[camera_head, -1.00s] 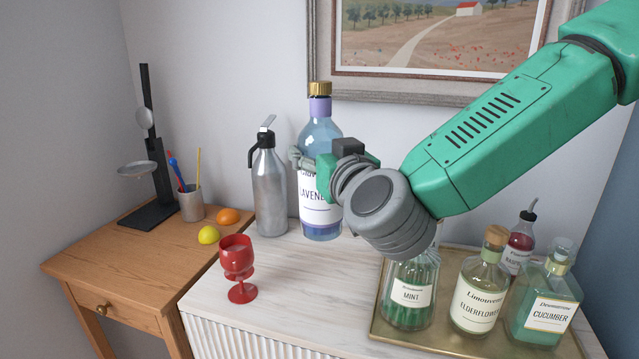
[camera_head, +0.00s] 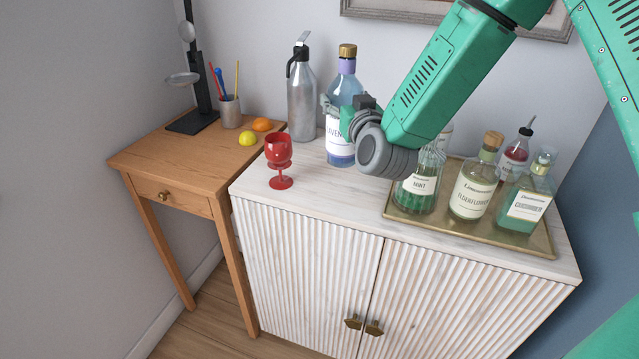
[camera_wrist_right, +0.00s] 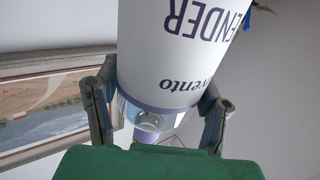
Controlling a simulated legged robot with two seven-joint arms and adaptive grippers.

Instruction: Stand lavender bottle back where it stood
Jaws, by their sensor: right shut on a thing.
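The lavender bottle (camera_head: 340,151), blue-violet with a white label and gold cap, is upright near the back of the white cabinet, just right of the grey siphon. My right gripper (camera_head: 342,108) is shut on its upper body from the right. In the right wrist view the bottle's label (camera_wrist_right: 178,50) fills the space between the two fingers of the gripper (camera_wrist_right: 158,105). The bottle's base is at or just above the cabinet top; I cannot tell whether it touches. My left gripper is not in view.
The grey siphon (camera_head: 302,100) stands close on the left. A red goblet (camera_head: 279,152) stands at the front left. A brass tray (camera_head: 470,228) on the right holds mint (camera_head: 415,190), elderflower (camera_head: 470,193), cucumber (camera_head: 524,208) and raspberry (camera_head: 512,160) bottles. Bare cabinet top (camera_head: 335,192) lies in front.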

